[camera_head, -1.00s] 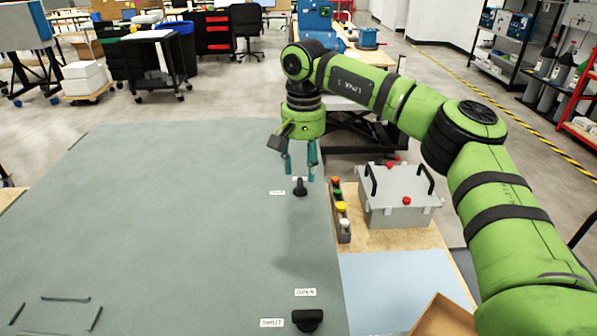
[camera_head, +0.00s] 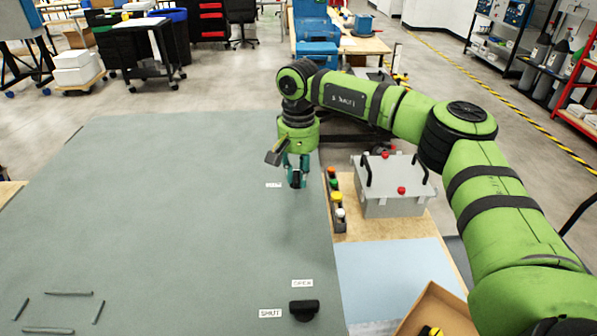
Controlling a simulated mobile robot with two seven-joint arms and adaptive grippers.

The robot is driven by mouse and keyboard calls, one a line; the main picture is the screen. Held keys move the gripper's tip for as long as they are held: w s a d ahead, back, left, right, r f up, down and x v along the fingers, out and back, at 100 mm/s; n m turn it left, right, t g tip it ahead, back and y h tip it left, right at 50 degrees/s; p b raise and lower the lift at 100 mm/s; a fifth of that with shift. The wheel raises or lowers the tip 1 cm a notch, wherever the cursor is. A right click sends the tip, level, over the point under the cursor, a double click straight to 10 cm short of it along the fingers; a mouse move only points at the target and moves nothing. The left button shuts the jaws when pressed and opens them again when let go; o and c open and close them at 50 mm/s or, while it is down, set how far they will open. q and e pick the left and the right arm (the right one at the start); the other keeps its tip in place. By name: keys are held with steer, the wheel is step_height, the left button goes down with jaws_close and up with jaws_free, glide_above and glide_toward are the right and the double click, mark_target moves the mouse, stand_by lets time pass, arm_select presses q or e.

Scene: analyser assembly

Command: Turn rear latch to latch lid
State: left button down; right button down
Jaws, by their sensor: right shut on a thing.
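The large grey-green lid (camera_head: 170,220) fills the left and middle of the head view and lies flat. The rear latch (camera_head: 297,182) is a small black knob near the lid's far right edge. My right gripper (camera_head: 297,184) points down over it, with its teal fingers closed around it and mostly hiding it, so I cannot tell which way it points. A small white label (camera_head: 273,185) lies left of it. The front latch (camera_head: 304,310) is a black knob with its bar lying sideways. A SHUT label (camera_head: 270,313) is left of it and an OPEN label (camera_head: 302,283) behind it. My left gripper is out of view.
Right of the lid, a grey box (camera_head: 390,190) with black handles and red knobs stands on a wooden bench. A narrow tray (camera_head: 336,210) with coloured caps stands between. A cardboard box (camera_head: 440,310) is at bottom right. The lid's middle is clear.

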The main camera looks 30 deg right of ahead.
steer(key=shift+m, duration=0.3)
steer(key=shift+f+m+b, duration=0.1)
steer(key=shift+m+b, duration=0.35)
steer(key=shift+m, duration=0.55)
steer(key=m+b, duration=0.1)
steer(key=m, duration=0.5)
steer(key=shift+s+a, duration=0.1)
steer(key=shift+a, duration=0.05)
steer(key=m+b, duration=0.1)
steer(key=m, duration=0.3)
steer(key=shift+m, duration=0.4)
steer(key=shift+a+m, duration=0.15)
steer(key=shift+m, duration=2.05)
steer(key=c, duration=1.1)
jaws_free()
steer(key=shift+o, duration=0.2)
